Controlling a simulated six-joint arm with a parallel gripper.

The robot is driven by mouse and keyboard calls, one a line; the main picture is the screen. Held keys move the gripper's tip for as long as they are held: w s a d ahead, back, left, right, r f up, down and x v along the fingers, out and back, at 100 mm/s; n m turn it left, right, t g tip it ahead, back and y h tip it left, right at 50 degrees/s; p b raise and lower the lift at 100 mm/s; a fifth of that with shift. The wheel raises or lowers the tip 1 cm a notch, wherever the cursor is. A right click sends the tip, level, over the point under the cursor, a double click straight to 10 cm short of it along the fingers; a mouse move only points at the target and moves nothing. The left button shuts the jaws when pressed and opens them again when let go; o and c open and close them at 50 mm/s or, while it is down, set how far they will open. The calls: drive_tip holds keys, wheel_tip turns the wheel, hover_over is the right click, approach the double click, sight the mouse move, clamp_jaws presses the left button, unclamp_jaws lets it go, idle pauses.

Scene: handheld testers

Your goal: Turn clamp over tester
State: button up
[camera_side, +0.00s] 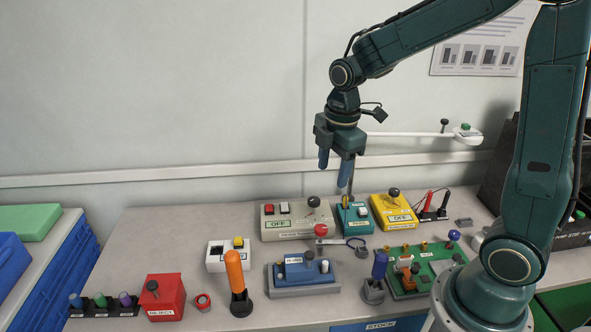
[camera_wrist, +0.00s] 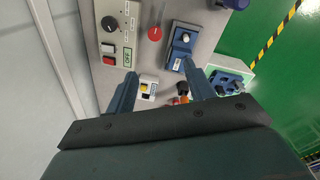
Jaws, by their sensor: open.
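A blue unit (camera_side: 293,273) lies in a grey base (camera_side: 303,291) at the middle front of the bench; I take it as the tester. A dark knob (camera_side: 309,255) and a white post (camera_side: 325,267) stand on or beside it; I cannot tell which part is the clamp. In the wrist view the blue unit (camera_wrist: 179,52) is near the right fingertip. My gripper (camera_side: 334,176) is open and empty, pointing down, well above the bench and behind the blue unit. It also shows in the wrist view (camera_wrist: 160,70).
Behind are a grey OFF box (camera_side: 296,222), a teal box (camera_side: 354,221) and a yellow box (camera_side: 392,212). A white switch box (camera_side: 217,259) and an orange handle (camera_side: 235,273) stand left.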

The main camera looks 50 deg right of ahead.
sight(321, 228)
drive_tip(key=w+f+n, duration=0.2)
drive_tip(key=f, duration=0.1)
drive_tip(key=d+f+n+g, duration=0.1)
drive_tip(key=f, duration=0.1)
drive_tip(key=shift+w, duration=0.4)
drive_tip(key=shift+f, duration=6.8)
drive_tip(key=c, duration=1)
